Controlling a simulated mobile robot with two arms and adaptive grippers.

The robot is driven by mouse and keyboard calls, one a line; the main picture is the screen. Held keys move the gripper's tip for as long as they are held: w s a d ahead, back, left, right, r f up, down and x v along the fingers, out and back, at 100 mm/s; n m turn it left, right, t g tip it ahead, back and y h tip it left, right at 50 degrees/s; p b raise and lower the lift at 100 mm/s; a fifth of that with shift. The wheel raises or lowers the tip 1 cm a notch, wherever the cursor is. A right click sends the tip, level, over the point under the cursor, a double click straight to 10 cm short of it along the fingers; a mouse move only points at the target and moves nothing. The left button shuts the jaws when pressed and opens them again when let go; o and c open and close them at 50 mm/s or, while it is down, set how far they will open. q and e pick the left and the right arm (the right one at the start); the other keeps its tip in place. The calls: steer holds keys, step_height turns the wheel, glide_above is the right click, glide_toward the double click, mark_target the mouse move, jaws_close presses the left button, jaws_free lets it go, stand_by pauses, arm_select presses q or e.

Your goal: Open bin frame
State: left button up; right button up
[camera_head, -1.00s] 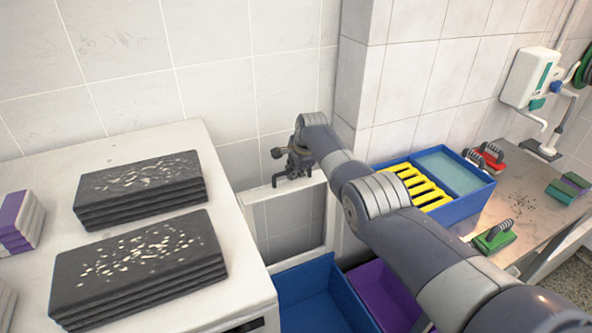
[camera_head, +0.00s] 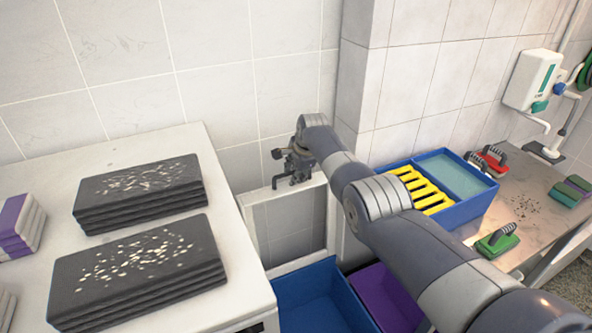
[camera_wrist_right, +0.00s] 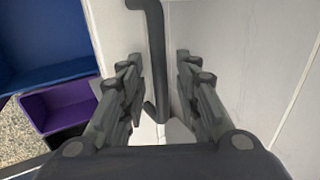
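The white bin frame (camera_head: 255,215) stands upright against the wall, right of the white worktop, with a blue bin (camera_head: 318,295) and a purple bin (camera_head: 388,300) at its foot. A dark bar handle (camera_wrist_right: 157,35) shows in the right wrist view in front of a pale surface. My right gripper (camera_head: 292,166) is at the frame's top rail. In the wrist view its two fingers (camera_wrist_right: 158,72) are apart, one on each side of the handle, with gaps visible on both sides. My left gripper is not in view.
Two dark towel stacks (camera_head: 140,190) and purple-white towels (camera_head: 22,222) lie on the worktop (camera_head: 235,250). A blue crate with a yellow rack (camera_head: 425,190), brushes (camera_head: 497,240) and a wall dispenser (camera_head: 532,80) are at right. My right arm crosses in front of the crate.

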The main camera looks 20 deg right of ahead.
steer(key=shift+v, duration=1.05)
steer(key=v, duration=1)
